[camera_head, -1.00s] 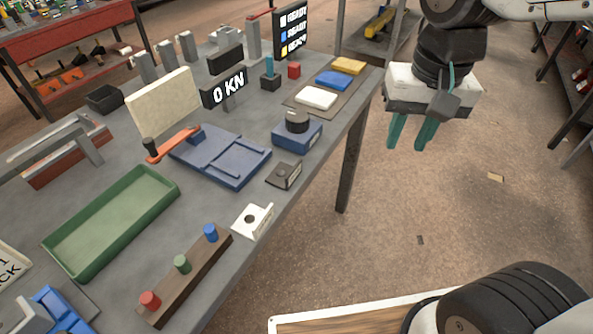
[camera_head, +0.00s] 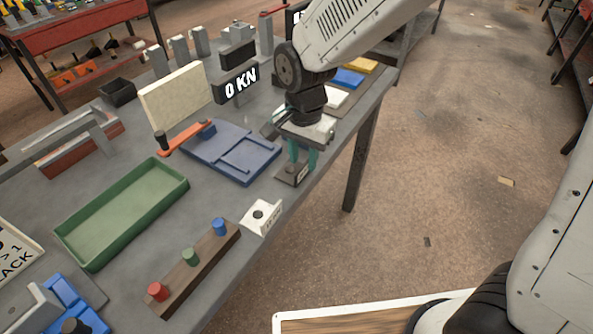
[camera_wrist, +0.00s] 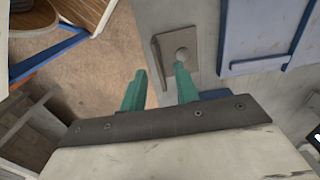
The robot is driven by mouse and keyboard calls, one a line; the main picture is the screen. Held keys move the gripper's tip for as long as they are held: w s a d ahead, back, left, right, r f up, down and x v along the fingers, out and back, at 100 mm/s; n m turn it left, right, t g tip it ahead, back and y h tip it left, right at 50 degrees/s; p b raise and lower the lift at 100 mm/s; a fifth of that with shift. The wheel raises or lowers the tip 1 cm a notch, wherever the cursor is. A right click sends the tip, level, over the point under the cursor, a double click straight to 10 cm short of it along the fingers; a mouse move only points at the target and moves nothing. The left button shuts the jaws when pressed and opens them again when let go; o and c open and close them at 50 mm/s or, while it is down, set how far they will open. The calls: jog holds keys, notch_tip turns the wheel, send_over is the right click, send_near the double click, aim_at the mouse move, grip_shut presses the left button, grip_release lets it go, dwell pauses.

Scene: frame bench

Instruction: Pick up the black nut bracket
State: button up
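The dark nut bracket (camera_head: 288,178) sits on the grey bench near its front edge, with a flat plate and an upright flange on the edge side. In the wrist view the bracket (camera_wrist: 203,38) looks grey-brown, with a round pale spot in its plate. My gripper (camera_head: 303,160) is just above it, pointing down. In the wrist view its green fingers (camera_wrist: 160,90) are apart and empty. One finger is over the plate; the other shows beyond the flange, against the floor. Whether either finger touches the bracket I cannot tell. My gripper covers part of the bracket.
A white bracket (camera_head: 262,217) stands nearer along the edge, beside a wooden bar (camera_head: 205,265) with coloured pegs. A blue block (camera_wrist: 213,94) shows behind my fingers. Open floor lies right.

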aim_at(303, 165)
jog(key=shift+f, duration=1.55)
grip_shut()
jog(key=shift+r, duration=0.1)
